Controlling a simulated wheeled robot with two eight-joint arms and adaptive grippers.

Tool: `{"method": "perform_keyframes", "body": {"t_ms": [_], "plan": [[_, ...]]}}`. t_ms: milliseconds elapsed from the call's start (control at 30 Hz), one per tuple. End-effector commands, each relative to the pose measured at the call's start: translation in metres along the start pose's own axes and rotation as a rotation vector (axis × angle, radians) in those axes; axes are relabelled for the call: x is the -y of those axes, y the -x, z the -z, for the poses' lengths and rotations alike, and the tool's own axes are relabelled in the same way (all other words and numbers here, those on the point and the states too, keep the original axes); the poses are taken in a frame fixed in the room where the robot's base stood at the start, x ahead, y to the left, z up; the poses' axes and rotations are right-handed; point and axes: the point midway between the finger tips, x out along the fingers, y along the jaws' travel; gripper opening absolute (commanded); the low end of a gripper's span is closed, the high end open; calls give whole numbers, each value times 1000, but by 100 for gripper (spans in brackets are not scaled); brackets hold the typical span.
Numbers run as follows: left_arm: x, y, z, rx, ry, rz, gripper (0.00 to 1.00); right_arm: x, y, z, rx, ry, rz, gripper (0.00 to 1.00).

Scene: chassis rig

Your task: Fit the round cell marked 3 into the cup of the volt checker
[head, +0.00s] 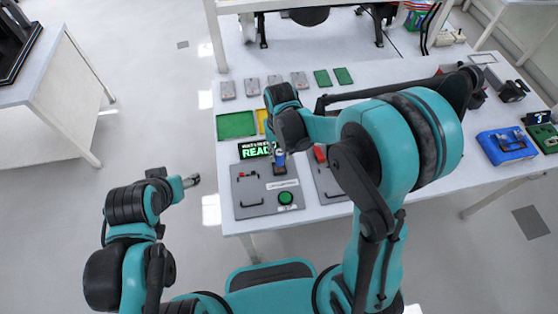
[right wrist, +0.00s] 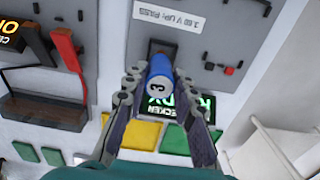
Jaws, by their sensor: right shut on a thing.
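The round cell (right wrist: 157,86) is blue with a light end marked 3. My right gripper (right wrist: 160,100) is shut on it, with one finger on each side. The volt checker (head: 250,198) is a grey panel with a green button (head: 286,198) and a lit READY display (head: 254,150). Its dark cup (right wrist: 160,49) shows just beyond the cell in the right wrist view. The cell is upright at the cup; I cannot tell whether it is seated in it. In the head view my left gripper (head: 191,181) is left of the table, away from the checker; its jaws are too small to read.
A second grey panel with a red lever (head: 319,153) stands right of the checker. A green tray (head: 236,125) and a yellow tray (head: 262,118) lie behind it. A blue device (head: 507,147) is at the table's right. My right arm covers much of the table's middle.

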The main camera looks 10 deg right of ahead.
Motion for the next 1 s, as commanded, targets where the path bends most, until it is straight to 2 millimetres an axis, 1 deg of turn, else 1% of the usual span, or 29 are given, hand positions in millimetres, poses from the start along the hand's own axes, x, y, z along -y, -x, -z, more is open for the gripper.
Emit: {"method": "perform_keyframes", "body": {"t_ms": [133,300,367,600,733,767,800,833,1000], "plan": [[0,-3,-2,0,0,0,65,2,-10,0,0,-2,0,0],[0,-11,-7,0,0,0,65,2,-36,0,0,-1,0,0],[0,-12,-8,0,0,0,65,2,-42,0,0,-1,0,0],[0,-11,-8,0,0,0,65,2,-41,0,0,-1,0,0],[0,-14,-10,0,0,0,65,2,-45,0,0,-1,0,0],[0,-14,-10,0,0,0,65,2,-45,0,0,-1,0,31],[0,-13,-9,0,0,0,65,2,-44,0,0,-1,0,42],[0,-13,-9,0,0,0,65,2,-44,0,0,-1,0,47],[0,-13,-9,0,0,0,65,2,-44,0,0,-1,0,47]]}}
